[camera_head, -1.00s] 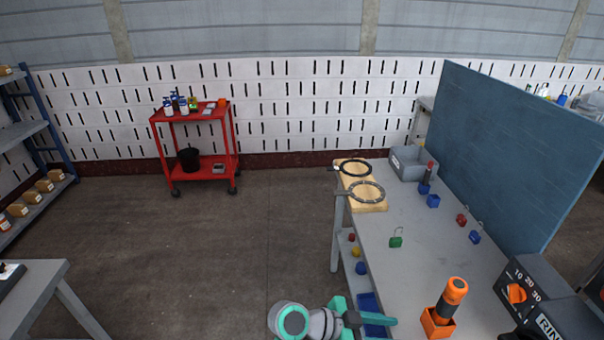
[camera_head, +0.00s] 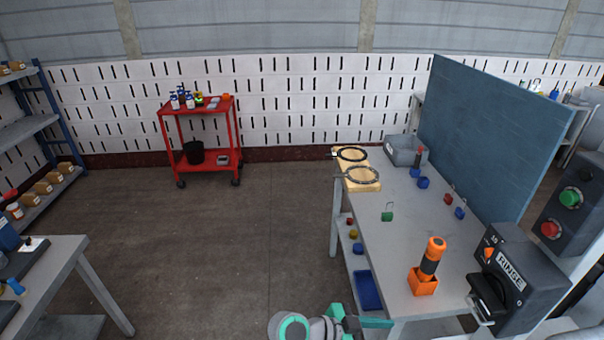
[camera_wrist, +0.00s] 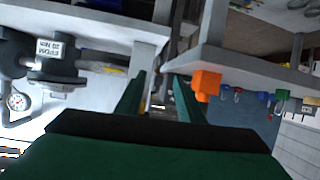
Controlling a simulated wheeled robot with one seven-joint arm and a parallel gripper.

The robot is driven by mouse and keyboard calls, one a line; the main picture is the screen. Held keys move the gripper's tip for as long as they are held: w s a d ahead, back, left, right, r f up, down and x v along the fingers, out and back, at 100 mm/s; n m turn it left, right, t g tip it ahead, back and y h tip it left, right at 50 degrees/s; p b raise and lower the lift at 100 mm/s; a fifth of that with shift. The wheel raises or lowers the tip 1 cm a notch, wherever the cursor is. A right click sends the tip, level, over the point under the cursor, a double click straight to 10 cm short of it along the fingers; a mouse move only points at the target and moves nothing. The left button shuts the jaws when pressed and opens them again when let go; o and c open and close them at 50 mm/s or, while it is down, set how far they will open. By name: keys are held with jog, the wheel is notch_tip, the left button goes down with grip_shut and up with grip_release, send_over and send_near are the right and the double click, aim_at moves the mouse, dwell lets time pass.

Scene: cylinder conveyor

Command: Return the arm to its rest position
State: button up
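My arm shows at the bottom centre of the head view, with my gripper (camera_head: 372,322) low beside the front left edge of the grey workbench (camera_head: 425,225). In the wrist view the two green fingers of my gripper (camera_wrist: 160,95) stand apart with nothing visible between them. The gripper is open and empty. Part of the arm is cut off by the lower picture edge.
An orange cylinder (camera_head: 432,258) stands in an orange holder (camera_head: 423,283) on the workbench near my gripper. A blue bin (camera_head: 367,290) sits on the lower shelf. The floor (camera_head: 230,240) to the left is open.

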jog(key=s+a+f+n+t+y, duration=0.35)
jog(key=f+n, duration=0.25)
jog(key=f, duration=0.2)
jog(key=s+a+f+n+t+y, duration=0.2)
jog(key=a+f+n+t, duration=0.25)
jog(key=f, duration=0.25)
jog(key=s+a+f+n+t+y, duration=0.1)
jog(key=s+a+f+n+y, duration=0.1)
jog(key=s+a+n+y, duration=0.4)
jog(key=s+a+r+t+y, duration=0.1)
jog(key=s+a+r+t, duration=0.1)
jog(key=s+r, duration=0.4)
jog(key=s+a+r+t, duration=0.2)
jog(key=s+a+r, duration=0.2)
jog(key=s+r, duration=0.3)
jog(key=s, duration=0.3)
jog(key=shift+s+m+y, duration=0.2)
jog(key=shift+m+y, duration=0.15)
jog(key=shift+a, duration=0.1)
